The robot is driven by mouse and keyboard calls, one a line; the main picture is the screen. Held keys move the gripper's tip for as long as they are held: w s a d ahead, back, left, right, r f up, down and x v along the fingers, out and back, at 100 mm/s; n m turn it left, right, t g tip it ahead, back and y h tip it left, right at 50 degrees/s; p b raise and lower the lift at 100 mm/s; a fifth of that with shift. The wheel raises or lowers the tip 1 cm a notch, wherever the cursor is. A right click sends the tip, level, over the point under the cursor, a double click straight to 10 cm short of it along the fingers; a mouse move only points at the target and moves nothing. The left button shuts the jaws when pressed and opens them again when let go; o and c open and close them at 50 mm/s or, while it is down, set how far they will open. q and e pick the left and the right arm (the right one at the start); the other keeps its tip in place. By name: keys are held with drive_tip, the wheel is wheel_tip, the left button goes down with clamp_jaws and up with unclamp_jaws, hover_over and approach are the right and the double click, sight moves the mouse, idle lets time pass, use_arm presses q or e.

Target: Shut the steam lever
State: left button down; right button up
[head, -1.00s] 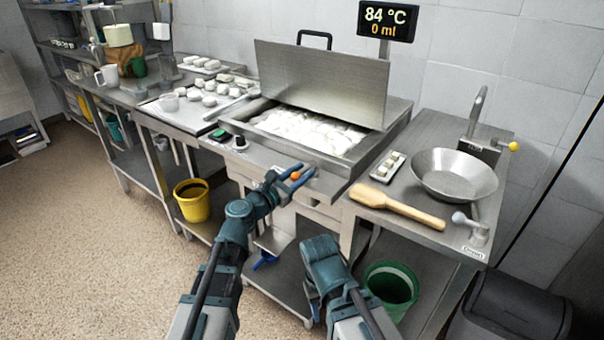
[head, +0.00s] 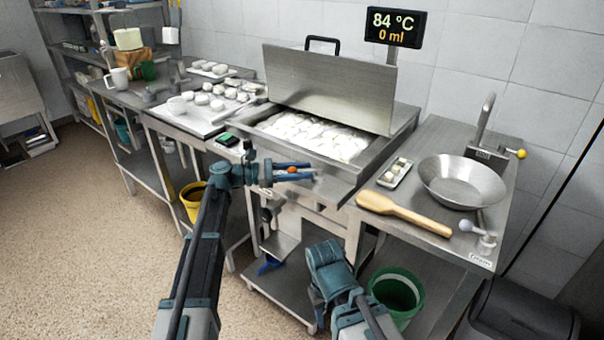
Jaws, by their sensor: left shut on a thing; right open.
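The steam lever's orange knob (head: 292,170) is at the front edge of the steamer (head: 345,172), a metal box with its lid raised and pale buns inside. My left gripper (head: 295,171) points right, its blue fingers shut on the knob from either side. The lever's stem is mostly hidden by the fingers. My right gripper (head: 316,300) is low in front of the bench, apart from everything; its fingers are largely hidden behind its wrist.
A display (head: 394,27) reads 84 °C and 0 ml. On the right bench are a metal bowl (head: 461,181), a wooden paddle (head: 402,213), a small tray (head: 395,173) and a tap (head: 486,118). A green bucket (head: 397,292) and yellow bucket (head: 192,204) stand below.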

use_arm(q)
drive_tip(key=shift+w+m+g, duration=0.3)
drive_tip(key=shift+m+g, duration=0.3)
drive_tip(key=shift+g, duration=0.3)
drive_tip(key=c, duration=0.6)
unclamp_jaws()
drive_tip(key=a, duration=1.4)
drive_tip(key=shift+s, duration=0.15)
drive_tip(key=shift+d, duration=0.1)
drive_tip(key=shift+c, duration=0.4)
